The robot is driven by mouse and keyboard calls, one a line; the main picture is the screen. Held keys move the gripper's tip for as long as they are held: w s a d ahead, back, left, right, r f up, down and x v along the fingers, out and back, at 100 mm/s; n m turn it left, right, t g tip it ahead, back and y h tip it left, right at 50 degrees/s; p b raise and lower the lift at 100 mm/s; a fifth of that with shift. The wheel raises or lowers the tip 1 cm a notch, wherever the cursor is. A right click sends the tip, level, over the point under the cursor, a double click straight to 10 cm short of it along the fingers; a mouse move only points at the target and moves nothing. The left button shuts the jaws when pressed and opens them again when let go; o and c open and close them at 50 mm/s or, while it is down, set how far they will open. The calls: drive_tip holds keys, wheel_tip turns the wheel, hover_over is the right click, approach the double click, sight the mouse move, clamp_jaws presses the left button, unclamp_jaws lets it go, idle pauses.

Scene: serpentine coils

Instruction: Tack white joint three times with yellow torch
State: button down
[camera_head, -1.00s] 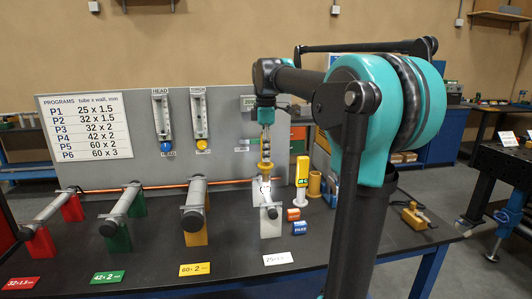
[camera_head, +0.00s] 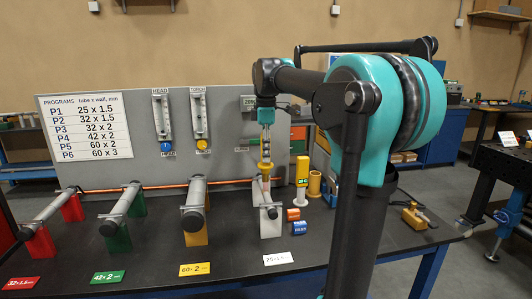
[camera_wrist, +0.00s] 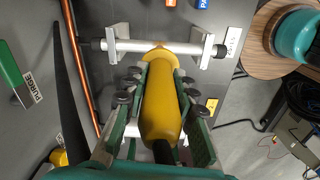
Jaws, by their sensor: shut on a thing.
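My gripper (camera_head: 266,148) is shut on the yellow torch (camera_wrist: 162,108), with its jaws on both sides of the torch body. In the head view the torch (camera_head: 265,166) points down over the white joint (camera_head: 270,226), a thin grey tube on white supports. In the wrist view the torch's flared tip lies over the middle of the tube (camera_wrist: 130,46), between the two white supports (camera_wrist: 202,50). I cannot tell whether the tip touches the tube. No glow shows at the tip now.
Yellow (camera_head: 194,238), green (camera_head: 118,240) and red (camera_head: 41,243) tube stands are to the left. A yellow handheld device (camera_head: 302,172) and orange (camera_head: 293,214) and blue (camera_head: 299,228) blocks stand close right. A panel with gauges (camera_head: 198,115) rises behind.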

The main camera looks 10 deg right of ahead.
idle(0.3)
drive_tip(key=shift+r, duration=3.5)
idle(4.2)
